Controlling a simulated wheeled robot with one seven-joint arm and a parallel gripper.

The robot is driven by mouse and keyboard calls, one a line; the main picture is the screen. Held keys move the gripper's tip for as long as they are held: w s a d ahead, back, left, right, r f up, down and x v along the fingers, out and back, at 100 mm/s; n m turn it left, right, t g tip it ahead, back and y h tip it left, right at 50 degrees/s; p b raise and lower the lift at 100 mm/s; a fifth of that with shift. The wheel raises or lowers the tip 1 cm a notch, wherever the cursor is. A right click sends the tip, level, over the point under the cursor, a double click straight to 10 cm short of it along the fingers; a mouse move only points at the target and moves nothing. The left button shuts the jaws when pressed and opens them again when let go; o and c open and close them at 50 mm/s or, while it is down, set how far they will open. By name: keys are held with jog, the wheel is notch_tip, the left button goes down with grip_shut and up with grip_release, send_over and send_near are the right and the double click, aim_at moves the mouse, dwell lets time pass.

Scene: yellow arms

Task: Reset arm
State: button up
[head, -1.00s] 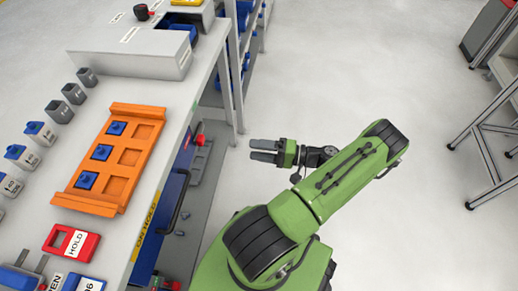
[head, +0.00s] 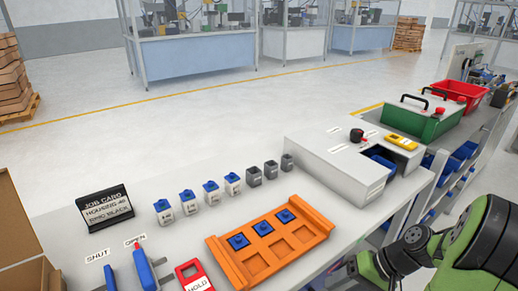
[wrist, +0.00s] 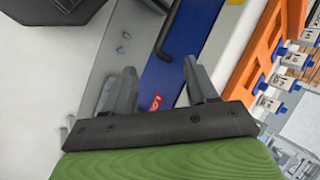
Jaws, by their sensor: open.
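My gripper shows in the wrist view (wrist: 160,80). Its two grey fingers are spread apart with nothing between them. Past the fingers are a blue panel with a red label (wrist: 155,102) and a dark handle (wrist: 168,32), at the bench side. In the head view my green arm reaches in at the lower right, beside the bench's front edge, off the worktop. The gripper end there is low at the picture's bottom and mostly cut off or hidden.
The bench holds an orange tray (head: 222,262) with several blue pieces, a row of small grey and blue-white blocks, a red HOLD item (head: 195,277), a job card (head: 104,208) and a grey box (head: 345,172). A green case (head: 424,122) and red bin (head: 461,95) stand farther right.

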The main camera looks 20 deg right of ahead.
jog(key=s+a+r+n+t+h, duration=0.3)
jog(key=s+a+r+n+h, duration=0.35)
jog(key=a+r, duration=0.8)
notch_tip(320, 180, up, 13)
jog(key=s+m+p, duration=0.1)
jog(key=s+p, duration=0.1)
jog(key=p, duration=1.1)
jog(key=shift+s, duration=0.2)
